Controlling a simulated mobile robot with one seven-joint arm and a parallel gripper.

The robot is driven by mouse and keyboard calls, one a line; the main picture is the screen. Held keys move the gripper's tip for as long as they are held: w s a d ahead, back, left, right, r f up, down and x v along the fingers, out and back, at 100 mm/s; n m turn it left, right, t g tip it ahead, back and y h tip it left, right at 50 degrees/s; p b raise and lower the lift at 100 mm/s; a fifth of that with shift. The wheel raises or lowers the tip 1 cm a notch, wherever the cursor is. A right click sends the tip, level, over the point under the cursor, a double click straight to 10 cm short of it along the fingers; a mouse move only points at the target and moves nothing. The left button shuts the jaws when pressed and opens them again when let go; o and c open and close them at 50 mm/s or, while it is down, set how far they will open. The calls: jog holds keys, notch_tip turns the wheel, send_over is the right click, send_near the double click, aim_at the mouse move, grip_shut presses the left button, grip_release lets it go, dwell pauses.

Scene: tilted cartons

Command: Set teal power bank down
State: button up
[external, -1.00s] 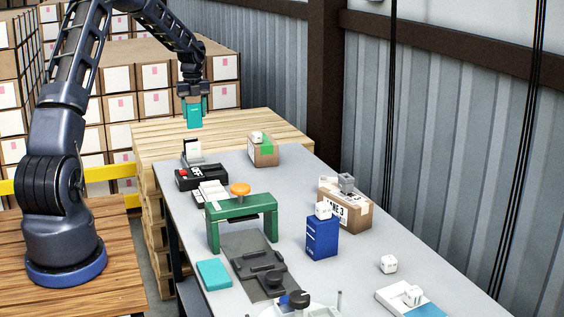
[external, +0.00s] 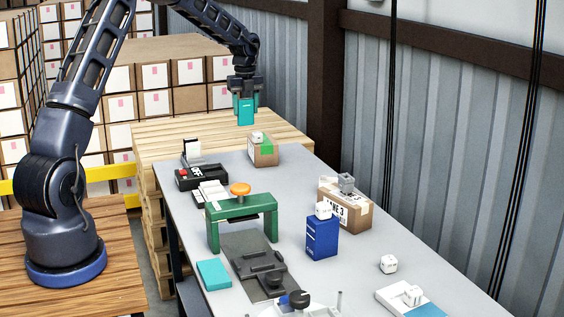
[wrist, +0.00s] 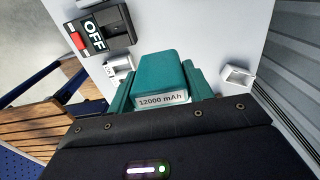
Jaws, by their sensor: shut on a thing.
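The teal power bank (external: 246,111) hangs upright in my gripper (external: 245,98), in the air above the far end of the grey table. In the wrist view the power bank (wrist: 163,82) shows a "12000 mAh" label, and the green fingers of my gripper (wrist: 163,92) press on both its sides. In the external view it is above and slightly left of a carton with a green patch (external: 264,152), apart from it. A flat teal block (external: 214,274) lies on the table at the near left.
A black box with a red switch and "OFF" label (external: 201,179) stands at the table's far left. A green arch with an orange knob (external: 241,209), a blue box (external: 322,238) and a brown carton (external: 352,213) stand nearer. A wooden pallet stack (external: 190,130) lies behind.

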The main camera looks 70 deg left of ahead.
jog(key=shift+w+d+f, duration=0.1)
jog(key=shift+w+d, duration=0.55)
jog(key=shift+d, duration=0.2)
notch_tip(320, 180, down, 20)
jog(key=shift+r, duration=0.1)
jog(key=o, duration=1.1)
